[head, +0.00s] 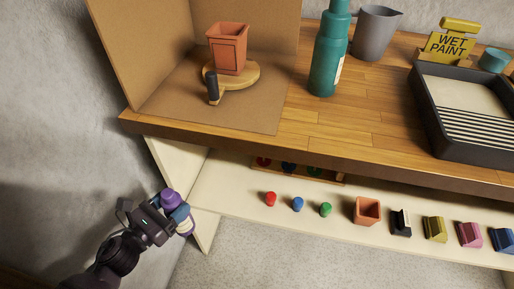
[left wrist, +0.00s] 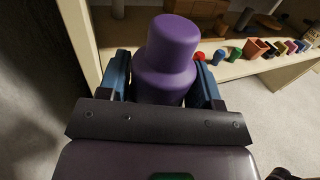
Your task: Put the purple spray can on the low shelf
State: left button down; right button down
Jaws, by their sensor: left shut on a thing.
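The purple spray can (head: 169,197) is held in my left gripper (head: 179,217) at the lower left of the head view, near the left end of the low shelf. In the left wrist view the can (left wrist: 167,62) stands between the two blue fingers of my left gripper (left wrist: 162,82), which are shut on it. The low shelf (head: 232,192) is a pale board under the wooden worktop. The can appears in front of the shelf's left end panel; whether it touches the panel I cannot tell. My right gripper does not show.
Small red (head: 271,199), blue (head: 298,204) and green (head: 326,209) pieces, a terracotta pot (head: 367,211) and several coloured blocks line the shelf. The worktop (head: 300,122) overhangs it, carrying a teal bottle (head: 326,65) and black tray (head: 436,130). The shelf's left part is bare.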

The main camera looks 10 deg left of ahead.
pick_arm(q)
jog(key=f+b+x, duration=0.1)
jog(key=x, duration=0.8)
jog(key=f+b+x, duration=0.2)
jog(key=x, duration=0.7)
jog(key=shift+f, duration=0.3)
jog(key=shift+c, duration=1.4)
grip_release()
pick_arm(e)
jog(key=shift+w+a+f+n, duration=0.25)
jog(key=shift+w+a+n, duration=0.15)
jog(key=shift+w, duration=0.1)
pick_arm(q)
jog(key=p+v, duration=0.1)
jog(key=v, duration=1.1)
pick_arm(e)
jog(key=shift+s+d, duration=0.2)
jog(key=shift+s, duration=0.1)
